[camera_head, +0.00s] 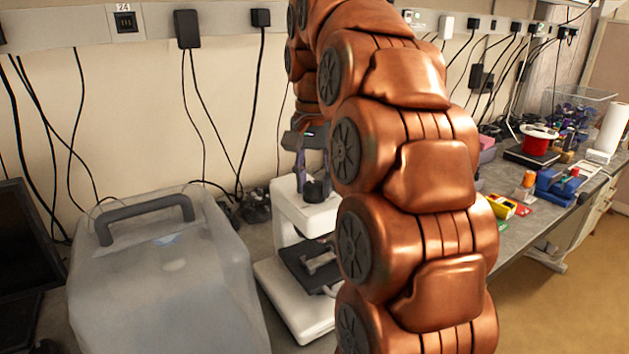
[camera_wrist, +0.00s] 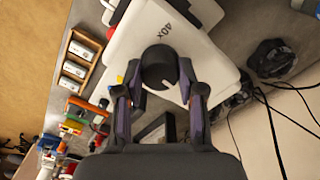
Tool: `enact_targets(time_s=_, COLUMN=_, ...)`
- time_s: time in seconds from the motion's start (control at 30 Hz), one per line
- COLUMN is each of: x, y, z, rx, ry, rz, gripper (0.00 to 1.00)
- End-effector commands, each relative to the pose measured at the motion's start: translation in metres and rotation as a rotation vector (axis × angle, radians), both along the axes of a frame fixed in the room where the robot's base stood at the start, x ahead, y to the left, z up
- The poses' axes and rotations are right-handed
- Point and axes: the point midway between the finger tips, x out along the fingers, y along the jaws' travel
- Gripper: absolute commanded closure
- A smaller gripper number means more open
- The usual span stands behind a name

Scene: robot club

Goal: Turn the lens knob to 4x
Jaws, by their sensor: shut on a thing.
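A white microscope-like device (camera_head: 290,212) stands on the bench in the head view, partly hidden behind my arm. The round black lens knob (camera_wrist: 158,66) sits on its white top and also shows in the head view (camera_head: 317,190). A white pointer mark on the knob faces toward my palm, at the lower right of the knob in the wrist view. A printed "40X" label is on the far side of the knob; other labels are not seen. My gripper (camera_wrist: 160,88) is shut on the lens knob, one finger on each side. My gripper (camera_head: 308,180) is above the device.
A translucent cover (camera_head: 170,280) with a dark handle stands left of the device. A dark monitor (camera_head: 25,260) is at far left. Cables hang along the wall. Tools, boxes and a red spool (camera_head: 540,140) crowd the bench to the right.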

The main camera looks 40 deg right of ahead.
Motion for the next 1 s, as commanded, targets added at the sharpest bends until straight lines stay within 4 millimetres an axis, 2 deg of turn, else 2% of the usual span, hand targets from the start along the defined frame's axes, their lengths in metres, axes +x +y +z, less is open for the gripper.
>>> enact_targets(time_s=0.33, x=0.0001, y=0.0003, z=0.0004, rx=0.000, ry=0.000, rz=0.105, gripper=0.96)
enact_targets(time_s=0.8, x=0.0000, y=0.0002, z=0.0003, rx=0.000, ry=0.000, rz=0.116, gripper=0.96)
enact_targets(time_s=0.83, x=0.0000, y=0.0002, z=0.0003, rx=0.000, ry=0.000, rz=0.116, gripper=0.58)
enact_targets(time_s=1.0, x=-0.0001, y=0.0002, z=0.0002, rx=0.000, ry=0.000, rz=0.115, gripper=0.41)
